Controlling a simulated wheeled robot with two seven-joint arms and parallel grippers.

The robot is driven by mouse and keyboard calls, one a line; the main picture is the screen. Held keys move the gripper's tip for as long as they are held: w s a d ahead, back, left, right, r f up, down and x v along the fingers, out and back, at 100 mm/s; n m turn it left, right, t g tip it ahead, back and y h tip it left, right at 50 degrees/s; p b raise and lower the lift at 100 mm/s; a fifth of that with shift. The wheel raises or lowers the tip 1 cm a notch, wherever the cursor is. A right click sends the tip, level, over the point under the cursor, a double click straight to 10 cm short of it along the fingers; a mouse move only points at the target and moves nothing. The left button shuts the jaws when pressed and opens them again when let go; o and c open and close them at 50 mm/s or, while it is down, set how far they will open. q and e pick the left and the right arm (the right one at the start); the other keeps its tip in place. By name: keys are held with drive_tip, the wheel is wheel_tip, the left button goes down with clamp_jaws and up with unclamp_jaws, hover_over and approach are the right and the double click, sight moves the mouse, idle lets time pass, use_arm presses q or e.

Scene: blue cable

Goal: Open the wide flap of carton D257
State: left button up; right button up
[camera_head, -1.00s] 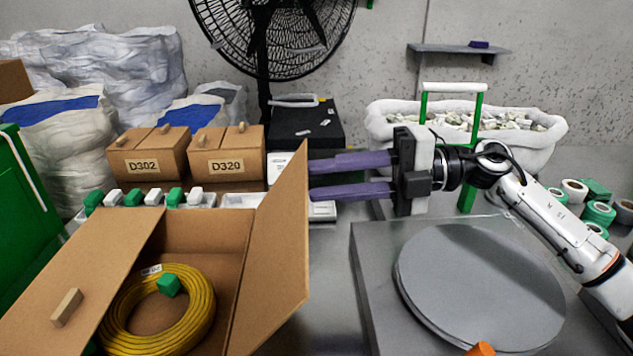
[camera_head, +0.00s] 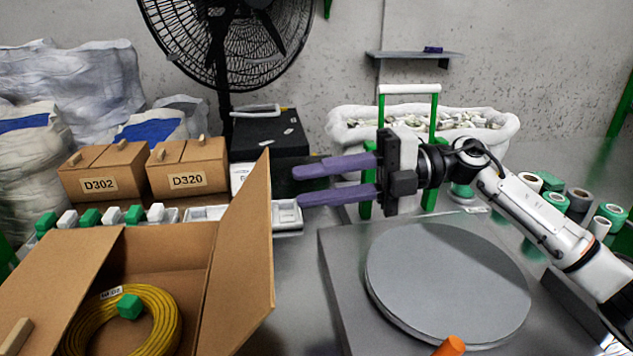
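An open brown carton stands at the lower left, and its number is not in view. Its right flap (camera_head: 245,255) stands upright and leans a little outward. Its left flap (camera_head: 62,275) is folded outward and has a small wooden block handle (camera_head: 14,338). A coiled yellow cable (camera_head: 165,325) with a green clip (camera_head: 129,306) lies inside. My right gripper (camera_head: 298,186) points left, just right of the standing flap's upper part. Its two purple fingers are apart, empty, with a small gap to the flap. My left gripper is not in view.
Closed cartons D302 (camera_head: 98,184) and D320 (camera_head: 187,181) stand behind. A grey round plate (camera_head: 447,283) lies to the right, with an orange object (camera_head: 450,346) at its front. A white bin (camera_head: 345,125), a black fan (camera_head: 225,40) and several tape rolls (camera_head: 579,199) are farther off.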

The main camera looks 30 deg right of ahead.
idle(0.3)
drive_tip(key=v, duration=1)
drive_tip(key=shift+d, duration=0.2)
